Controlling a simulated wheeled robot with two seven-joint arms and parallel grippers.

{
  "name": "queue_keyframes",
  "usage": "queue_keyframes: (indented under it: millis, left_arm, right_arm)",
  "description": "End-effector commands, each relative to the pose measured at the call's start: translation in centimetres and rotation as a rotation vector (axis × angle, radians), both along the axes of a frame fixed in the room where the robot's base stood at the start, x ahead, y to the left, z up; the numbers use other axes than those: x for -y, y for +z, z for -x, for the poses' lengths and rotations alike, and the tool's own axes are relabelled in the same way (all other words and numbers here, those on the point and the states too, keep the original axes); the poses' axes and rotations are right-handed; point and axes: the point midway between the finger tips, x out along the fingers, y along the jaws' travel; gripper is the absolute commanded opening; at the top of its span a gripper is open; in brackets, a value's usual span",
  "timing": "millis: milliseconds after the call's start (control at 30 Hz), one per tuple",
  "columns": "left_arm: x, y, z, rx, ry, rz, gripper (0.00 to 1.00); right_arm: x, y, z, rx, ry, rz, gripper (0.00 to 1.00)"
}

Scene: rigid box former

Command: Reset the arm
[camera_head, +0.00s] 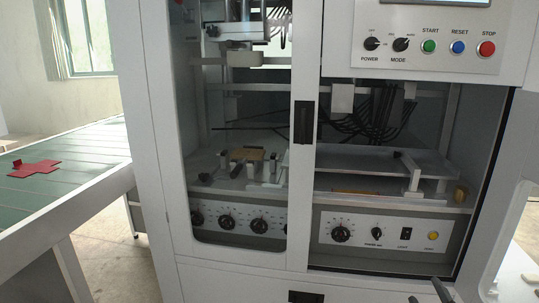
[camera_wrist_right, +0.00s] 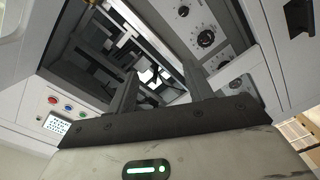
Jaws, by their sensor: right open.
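My right gripper (camera_head: 428,293) shows only as dark fingertips at the bottom edge of the head view, in front of the lower right of the white box former (camera_head: 235,272). In the right wrist view, the two dark fingers of my right gripper (camera_wrist_right: 160,88) stand apart with nothing between them. The machine (camera_wrist_right: 232,55) lies beyond them, tilted in that picture. My left gripper is not in view.
A white door (camera_head: 509,240) stands swung out at the right, close to my right gripper. The machine's panel has green, blue and red buttons (camera_head: 458,47). At left, a green-topped conveyor (camera_head: 75,172) carries a flat red cross-shaped piece (camera_head: 36,168).

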Motion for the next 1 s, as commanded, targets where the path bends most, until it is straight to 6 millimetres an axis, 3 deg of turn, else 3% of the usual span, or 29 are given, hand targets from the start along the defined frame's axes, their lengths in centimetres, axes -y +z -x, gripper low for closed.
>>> queue_keyframes:
  millis: [367, 700, 833, 1000]
  left_arm:
    - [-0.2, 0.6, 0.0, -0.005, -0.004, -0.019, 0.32]
    - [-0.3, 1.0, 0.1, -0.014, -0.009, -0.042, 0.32]
    - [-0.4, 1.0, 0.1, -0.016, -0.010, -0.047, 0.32]
    - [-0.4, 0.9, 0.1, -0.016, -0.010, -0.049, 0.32]
  right_arm:
    - [-8.0, -4.5, 5.6, -0.170, 0.098, -0.412, 0.51]
    - [-18.6, -7.8, 15.3, -0.461, 0.125, -0.958, 0.51]
    - [-20.7, -8.1, 17.5, -0.526, 0.117, -1.069, 0.51]
    - [-21.1, -8.2, 17.9, -0.541, 0.113, -1.095, 0.51]
